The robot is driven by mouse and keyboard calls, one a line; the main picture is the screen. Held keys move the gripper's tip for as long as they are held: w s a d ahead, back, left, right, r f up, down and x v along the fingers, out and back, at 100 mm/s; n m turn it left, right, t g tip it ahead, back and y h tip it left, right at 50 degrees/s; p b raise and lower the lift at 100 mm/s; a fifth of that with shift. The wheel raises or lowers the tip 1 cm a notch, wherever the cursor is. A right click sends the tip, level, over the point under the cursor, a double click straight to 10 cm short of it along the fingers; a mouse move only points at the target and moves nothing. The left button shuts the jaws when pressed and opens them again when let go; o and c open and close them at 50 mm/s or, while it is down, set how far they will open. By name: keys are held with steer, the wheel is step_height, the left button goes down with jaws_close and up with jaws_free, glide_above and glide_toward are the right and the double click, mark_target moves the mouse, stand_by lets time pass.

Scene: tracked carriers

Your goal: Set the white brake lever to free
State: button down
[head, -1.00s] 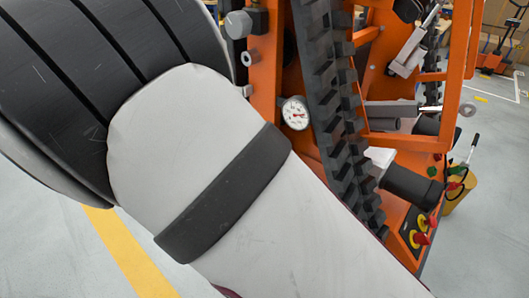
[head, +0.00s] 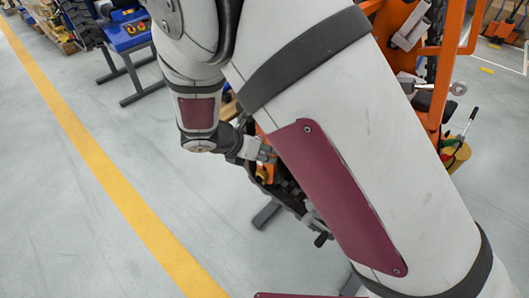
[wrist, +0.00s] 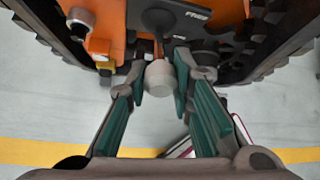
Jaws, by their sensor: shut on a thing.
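The white brake lever (wrist: 159,78) shows in the wrist view as a pale round knob on a stem, pointing toward the camera. My gripper (wrist: 160,88) has its green-padded fingers closed on either side of the knob. A dark plate (wrist: 172,16) lies behind the lever, with a label at its right end that seems to read FREE, seen upside down. The stem's base is partly hidden by a dark round part. In the head view my gripper (head: 262,153) is at the orange carrier, mostly behind my arm, and the lever cannot be made out.
Another pale knob (wrist: 80,20) stands on the orange body at the left of the wrist view. Dark tracks (wrist: 278,45) flank both sides. In the head view a blue stand (head: 127,35) is at the upper left, and open floor with a yellow line (head: 95,150) lies left.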

steer(key=shift+w+d+r, duration=0.1)
steer(key=shift+w+r, duration=0.1)
steer(key=c, duration=1.4)
jaws_free()
steer(key=shift+f, duration=0.1)
steer(key=shift+s, duration=0.1)
steer(key=v, duration=1.2)
